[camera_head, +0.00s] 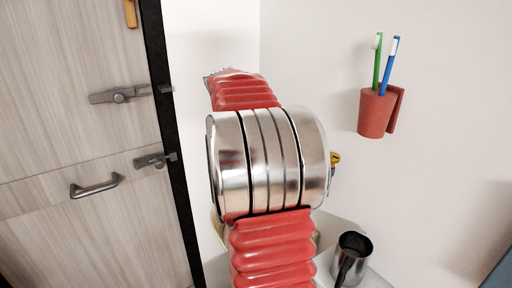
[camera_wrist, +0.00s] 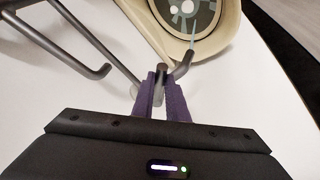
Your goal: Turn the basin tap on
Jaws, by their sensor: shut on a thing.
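In the wrist view, the beige basin (camera_wrist: 226,43) is at the top, with a round drain inside. The grey tap (camera_wrist: 183,66) stands at its near edge, its bent spout pointing over the bowl. A thin pale blue streak, looking like water, runs from the spout end into the basin. My gripper (camera_wrist: 161,82) has purple fingers shut on a small dark part of the tap, apparently its handle; the fingers hide most of it. In the head view, my arm hides the gripper and tap, and only slivers of the basin (camera_head: 217,228) show.
A metal cup (camera_head: 352,258) stands on the pale counter right of my arm. A red wall holder (camera_head: 376,112) holds two toothbrushes. A wooden door (camera_head: 75,150) with metal latches is at left. Dark bent metal bars (camera_wrist: 75,45) lie left of the tap in the wrist view.

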